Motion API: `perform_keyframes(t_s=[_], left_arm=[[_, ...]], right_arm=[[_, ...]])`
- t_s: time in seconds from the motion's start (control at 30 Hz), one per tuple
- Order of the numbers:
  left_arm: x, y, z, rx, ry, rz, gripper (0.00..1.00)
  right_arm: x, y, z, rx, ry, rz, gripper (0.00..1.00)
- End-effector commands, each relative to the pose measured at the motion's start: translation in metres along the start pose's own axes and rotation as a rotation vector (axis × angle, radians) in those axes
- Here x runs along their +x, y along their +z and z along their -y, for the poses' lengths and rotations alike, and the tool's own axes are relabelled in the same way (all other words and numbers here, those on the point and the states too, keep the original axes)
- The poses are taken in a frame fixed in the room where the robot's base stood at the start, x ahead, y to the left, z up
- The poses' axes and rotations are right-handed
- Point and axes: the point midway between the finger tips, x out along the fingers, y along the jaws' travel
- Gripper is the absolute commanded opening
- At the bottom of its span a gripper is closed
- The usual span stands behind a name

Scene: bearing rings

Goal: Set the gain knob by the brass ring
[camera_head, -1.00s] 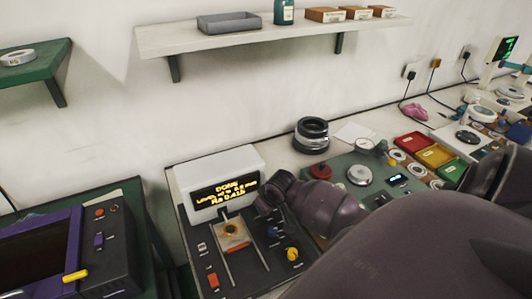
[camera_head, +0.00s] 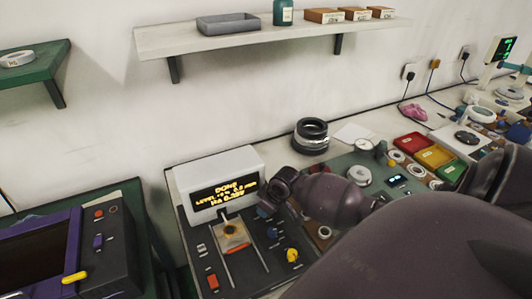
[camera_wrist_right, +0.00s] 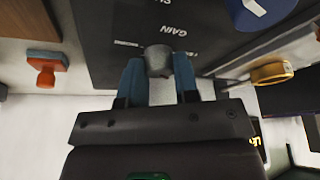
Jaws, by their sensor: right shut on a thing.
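The grey gain knob (camera_wrist_right: 158,60) shows in the right wrist view beside the printed word GAIN on the dark panel. My right gripper (camera_wrist_right: 158,72) is shut on it, with one blue finger on each side. In the head view my right wrist hides the knob. The brass ring (camera_head: 231,231) lies on a pale plate in front of the display unit; it also shows at the right of the right wrist view (camera_wrist_right: 271,73). My left gripper is out of view.
The panel also carries a yellow knob (camera_head: 292,255), blue knobs (camera_head: 272,232) and a red-orange button (camera_head: 212,281). A purple-framed screen unit (camera_head: 50,250) stands at left. Red, yellow and green trays (camera_head: 412,145) lie at right. My right arm covers the lower right.

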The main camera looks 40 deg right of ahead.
Motion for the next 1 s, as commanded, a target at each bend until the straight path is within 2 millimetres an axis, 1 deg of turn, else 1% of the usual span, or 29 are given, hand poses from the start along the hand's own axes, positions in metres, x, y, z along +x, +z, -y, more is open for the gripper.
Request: perform_keyframes(t_s=[0.1,0.13,0.2,0.3,0.57,0.67,0.77,0.87,1.0], left_arm=[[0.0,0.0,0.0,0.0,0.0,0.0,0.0],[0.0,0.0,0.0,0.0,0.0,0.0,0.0],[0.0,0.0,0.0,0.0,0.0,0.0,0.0],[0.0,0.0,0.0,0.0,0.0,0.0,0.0],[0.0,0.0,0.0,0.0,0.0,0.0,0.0],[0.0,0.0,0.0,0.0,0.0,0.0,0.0],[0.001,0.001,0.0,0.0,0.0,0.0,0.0],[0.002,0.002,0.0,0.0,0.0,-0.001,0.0],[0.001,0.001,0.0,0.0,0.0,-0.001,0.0]], right_arm=[[-0.001,-0.001,-0.001,0.0,0.002,-0.001,0.05],[-0.001,-0.001,-0.001,0.0,0.002,-0.001,0.3],[-0.001,-0.001,-0.001,0.0,0.002,-0.001,0.41],[0.0,-0.001,-0.001,0.001,0.002,-0.001,0.54],[-0.001,0.0,0.0,0.001,0.001,-0.001,0.54],[-0.004,0.0,-0.001,0.001,0.002,-0.001,0.54],[-0.014,0.0,-0.001,0.001,0.002,-0.002,0.54],[-0.029,0.0,-0.001,-0.002,0.003,-0.002,0.54],[-0.056,0.0,-0.001,-0.002,0.003,-0.001,0.54]])
